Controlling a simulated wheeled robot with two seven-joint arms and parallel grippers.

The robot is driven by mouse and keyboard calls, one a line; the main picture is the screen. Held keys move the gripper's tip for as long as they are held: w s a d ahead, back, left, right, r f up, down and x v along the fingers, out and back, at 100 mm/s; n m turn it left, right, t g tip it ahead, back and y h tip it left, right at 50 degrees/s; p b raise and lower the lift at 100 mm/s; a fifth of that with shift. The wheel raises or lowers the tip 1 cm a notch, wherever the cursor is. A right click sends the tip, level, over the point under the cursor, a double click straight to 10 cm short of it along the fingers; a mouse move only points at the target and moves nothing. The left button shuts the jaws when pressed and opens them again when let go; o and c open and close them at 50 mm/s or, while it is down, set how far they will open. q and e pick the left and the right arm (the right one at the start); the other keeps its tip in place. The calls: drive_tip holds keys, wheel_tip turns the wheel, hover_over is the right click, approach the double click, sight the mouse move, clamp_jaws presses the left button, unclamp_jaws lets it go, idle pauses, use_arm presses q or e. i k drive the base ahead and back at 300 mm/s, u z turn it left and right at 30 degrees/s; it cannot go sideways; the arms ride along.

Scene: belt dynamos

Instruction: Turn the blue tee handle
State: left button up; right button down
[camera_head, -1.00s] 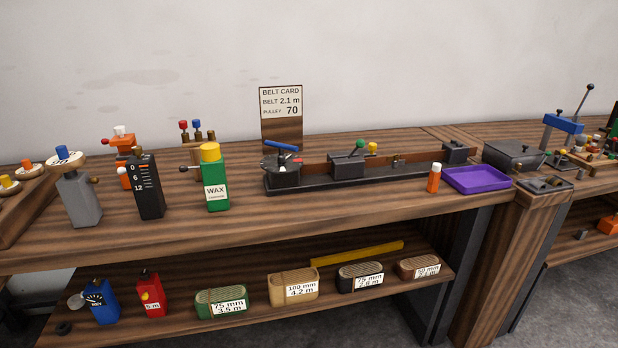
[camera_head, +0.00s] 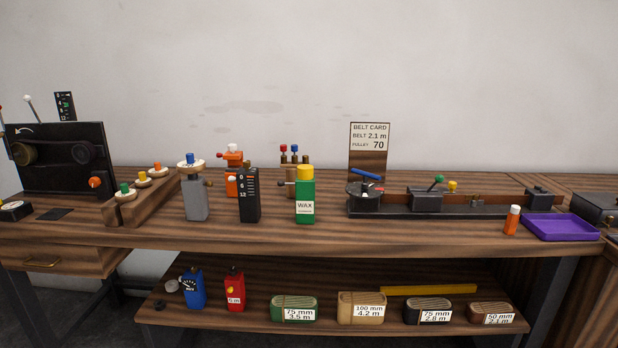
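A blue tee handle (camera_head: 366,174) sits on top of a dark round fixture (camera_head: 364,191) at the left end of a long black base on the bench. The handle's bar tilts slightly down to the right. The fixture stands in front of the belt card (camera_head: 369,140), which reads belt 2.1 m, pulley 70. Neither of my grippers shows in the head view.
A green wax bottle (camera_head: 305,199), a black gauge block (camera_head: 249,196) and a grey bottle (camera_head: 196,196) stand left of the fixture. The bench front below the fixture is clear. Belts lie on the lower shelf (camera_head: 338,327).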

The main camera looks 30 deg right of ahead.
sight(366, 174)
drive_tip(key=u, duration=0.25)
drive_tip(key=i, duration=1.05)
drive_tip(key=z, duration=0.3)
